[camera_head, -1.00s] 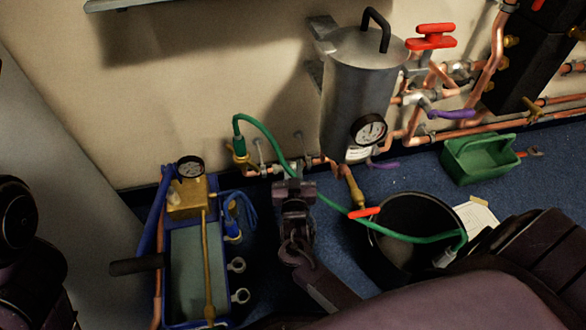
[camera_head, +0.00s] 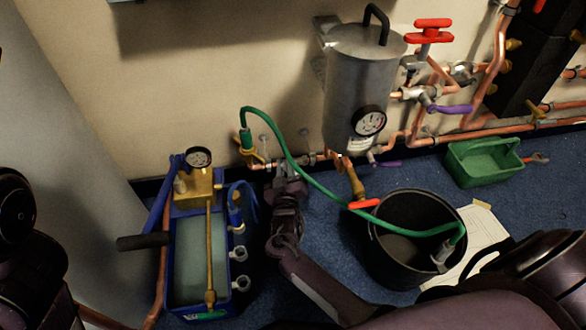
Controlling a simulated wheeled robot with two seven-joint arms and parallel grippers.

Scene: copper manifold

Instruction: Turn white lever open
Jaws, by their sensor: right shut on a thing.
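My right gripper (camera_head: 287,172) is at the low copper pipe along the foot of the wall, left of the steel tank. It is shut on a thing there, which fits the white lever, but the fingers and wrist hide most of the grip. I cannot tell how far the lever is turned. Of my left arm only dark parts show at the left edge; its gripper is out of view.
A green hose (camera_head: 300,170) runs from the pipe's left end, just right of my gripper, into a black bucket (camera_head: 376,245). A red-handled tap (camera_head: 363,204) hangs beside the bucket. A blue test pump (camera_head: 172,262) stands left. The steel tank (camera_head: 362,85) and a green tray (camera_head: 480,165) are right.

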